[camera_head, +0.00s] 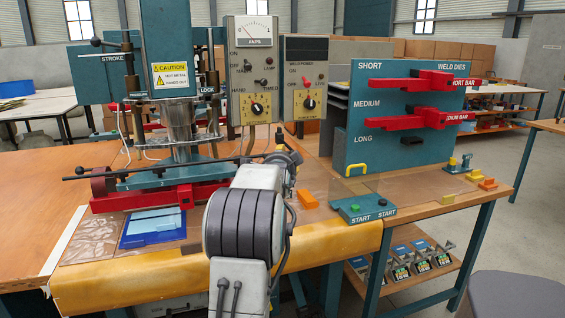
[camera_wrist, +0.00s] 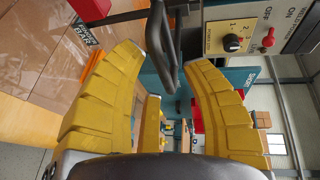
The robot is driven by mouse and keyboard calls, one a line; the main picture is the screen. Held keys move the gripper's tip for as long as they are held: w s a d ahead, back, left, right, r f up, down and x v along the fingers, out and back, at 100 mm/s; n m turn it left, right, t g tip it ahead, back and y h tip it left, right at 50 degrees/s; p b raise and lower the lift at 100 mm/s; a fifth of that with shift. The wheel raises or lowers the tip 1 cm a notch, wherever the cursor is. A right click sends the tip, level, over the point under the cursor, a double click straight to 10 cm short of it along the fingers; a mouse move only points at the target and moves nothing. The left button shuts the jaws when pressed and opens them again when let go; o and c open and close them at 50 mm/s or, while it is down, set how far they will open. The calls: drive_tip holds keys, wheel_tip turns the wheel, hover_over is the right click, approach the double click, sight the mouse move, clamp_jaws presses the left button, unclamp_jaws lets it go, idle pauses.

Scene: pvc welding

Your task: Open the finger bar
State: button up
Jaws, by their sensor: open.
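The finger bar looks to be the thin dark rod (camera_head: 150,171) with ball ends, running across the front of the welding press (camera_head: 168,45), above the red die bar (camera_head: 160,198). My gripper (camera_head: 284,158) is at the rod's right end, partly hidden behind my own arm. In the wrist view, my gripper's yellow fingers (camera_wrist: 166,58) are spread apart. A bent dark bar (camera_wrist: 167,45) shows between and just beyond the fingertips. I cannot tell whether a finger touches it. The fingers hold nothing that I can see.
Control boxes (camera_head: 250,65) with a meter and knobs stand close behind my gripper. A teal weld dies rack (camera_head: 405,115) holds red bars at right. A START button box (camera_head: 362,208) sits at the table's front. Blue sheets lie in a tray (camera_head: 127,241) at left.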

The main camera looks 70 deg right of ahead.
drive_tip(key=shift+a, duration=0.1)
drive_tip(key=v, duration=1.2)
idle(0.6)
